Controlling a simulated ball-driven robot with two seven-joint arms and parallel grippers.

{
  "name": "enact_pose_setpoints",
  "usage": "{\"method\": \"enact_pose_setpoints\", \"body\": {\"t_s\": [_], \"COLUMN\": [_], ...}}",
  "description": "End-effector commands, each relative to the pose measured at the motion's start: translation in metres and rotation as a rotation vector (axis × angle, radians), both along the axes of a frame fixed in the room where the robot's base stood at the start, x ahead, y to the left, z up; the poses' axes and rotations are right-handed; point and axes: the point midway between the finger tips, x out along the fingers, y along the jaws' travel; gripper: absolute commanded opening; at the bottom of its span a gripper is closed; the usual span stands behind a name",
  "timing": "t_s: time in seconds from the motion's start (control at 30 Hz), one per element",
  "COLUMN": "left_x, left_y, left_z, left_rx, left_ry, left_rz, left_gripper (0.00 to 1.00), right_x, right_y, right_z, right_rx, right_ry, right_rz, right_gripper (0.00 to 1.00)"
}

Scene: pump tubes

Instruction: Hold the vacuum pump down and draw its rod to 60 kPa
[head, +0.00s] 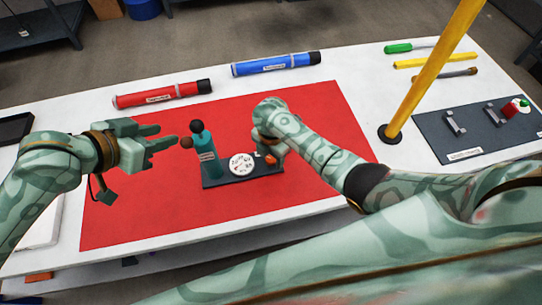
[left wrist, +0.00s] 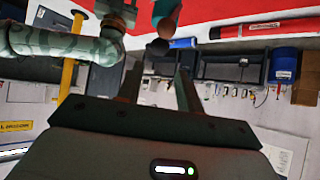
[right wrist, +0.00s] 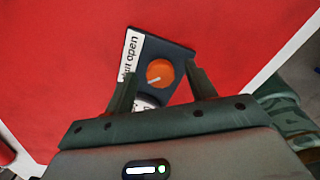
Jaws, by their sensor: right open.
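The vacuum pump stands on the red mat (head: 130,215). The gauge reading is too small to tell.
Red (head: 162,95) and blue (head: 276,64) labelled tubes lie behind the mat. A yellow post (head: 425,75) rises at right, near a dark board (head: 465,135) with holders. A green-handled tool (head: 398,48) lies at the back right. The mat's front left is clear.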

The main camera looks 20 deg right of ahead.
Motion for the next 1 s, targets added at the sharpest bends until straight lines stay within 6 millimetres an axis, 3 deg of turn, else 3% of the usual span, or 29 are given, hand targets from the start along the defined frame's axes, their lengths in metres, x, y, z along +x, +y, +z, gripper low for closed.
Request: {"method": "enact_pose_setpoints", "body": {"t_s": [0.4,0.6,0.63,0.7,0.73,1.0], "left_x": [0.000,0.000,0.000,0.000,-0.001,0.002], "left_y": [0.000,0.000,0.000,-0.001,-0.004,-0.020], "left_z": [0.000,0.000,0.000,-0.001,-0.003,-0.027], "left_rx": [0.000,0.000,0.000,-0.002,-0.002,-0.003], "left_ry": [0.000,0.000,0.000,0.001,0.001,0.002], "left_rz": [0.000,0.000,0.000,0.003,0.007,0.121], "left_gripper": [0.36,0.36,0.36,0.56,0.58,0.58], "right_x": [0.000,0.000,0.000,0.000,0.000,0.000], "right_y": [0.000,0.000,0.000,0.000,0.000,0.000], "right_z": [-0.009,-0.009,-0.009,-0.009,-0.009,-0.009], "right_rx": [0.000,0.000,0.000,0.000,0.000,0.001], "right_ry": [-0.001,-0.001,-0.001,-0.001,-0.001,0.000], "right_rz": [0.000,-0.001,-0.001,-0.001,-0.001,-0.001], "right_gripper": [0.53,0.00,0.00,0.00,0.00,0.00]}}
